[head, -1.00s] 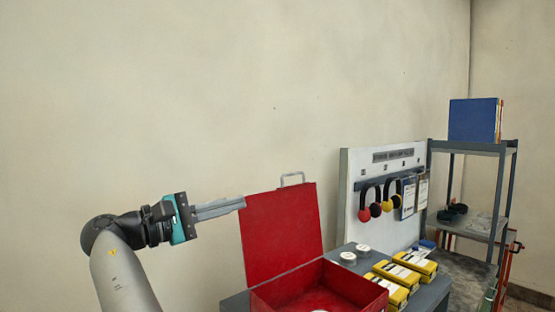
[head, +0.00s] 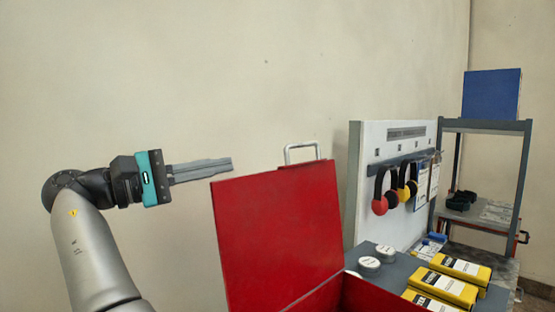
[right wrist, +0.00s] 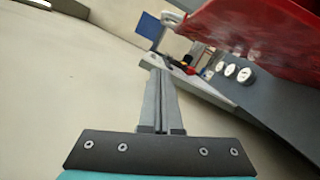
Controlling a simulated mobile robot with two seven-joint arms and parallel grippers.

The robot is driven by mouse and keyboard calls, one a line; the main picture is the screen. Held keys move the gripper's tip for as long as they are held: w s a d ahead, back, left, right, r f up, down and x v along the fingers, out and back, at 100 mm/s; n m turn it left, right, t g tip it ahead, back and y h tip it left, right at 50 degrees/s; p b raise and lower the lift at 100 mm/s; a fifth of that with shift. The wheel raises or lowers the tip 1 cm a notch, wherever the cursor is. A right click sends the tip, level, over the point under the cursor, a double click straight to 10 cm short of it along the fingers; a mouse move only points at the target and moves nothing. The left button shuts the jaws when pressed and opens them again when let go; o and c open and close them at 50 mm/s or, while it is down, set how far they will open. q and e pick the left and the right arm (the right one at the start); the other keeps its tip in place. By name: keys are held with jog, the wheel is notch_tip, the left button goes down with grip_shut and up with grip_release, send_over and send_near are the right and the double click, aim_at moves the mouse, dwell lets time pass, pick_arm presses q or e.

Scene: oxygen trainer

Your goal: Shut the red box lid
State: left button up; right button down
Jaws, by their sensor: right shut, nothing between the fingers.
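The red box (head: 385,297) stands on a grey table with its red lid (head: 280,225) raised, standing nearly upright. A metal handle (head: 302,152) rises from the lid's top edge. My right gripper (head: 230,164) is shut and empty, just above the lid's upper left corner in the head view. I cannot tell whether it touches the lid. In the right wrist view the shut fingers (right wrist: 160,74) point up the picture, with the red lid (right wrist: 260,35) to their upper right, apart from them. The box's lower part is cut off by the head view's edge. My left gripper is not in view.
On the table (head: 398,268) are white round tins (head: 369,264) and several yellow boxes (head: 460,269). Behind stands a white panel (head: 362,165) with hanging ear defenders (head: 381,203). A grey shelf (head: 485,125) with a blue binder (head: 491,94) is at the right. The wall side is open.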

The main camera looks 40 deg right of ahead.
pick_arm(q)
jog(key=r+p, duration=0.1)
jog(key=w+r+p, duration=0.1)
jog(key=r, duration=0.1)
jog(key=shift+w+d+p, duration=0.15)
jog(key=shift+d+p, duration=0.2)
jog(key=shift+p, duration=0.05)
pick_arm(e)
jog(key=s+d+r, duration=0.2)
jog(key=s+d, duration=0.3)
jog(key=d, duration=0.4)
jog(key=shift+s+d+r, duration=0.15)
jog(key=shift+d+r, duration=0.1)
jog(key=shift+d, duration=0.05)
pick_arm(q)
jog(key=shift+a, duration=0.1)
pick_arm(e)
jog(key=shift+d, duration=0.1)
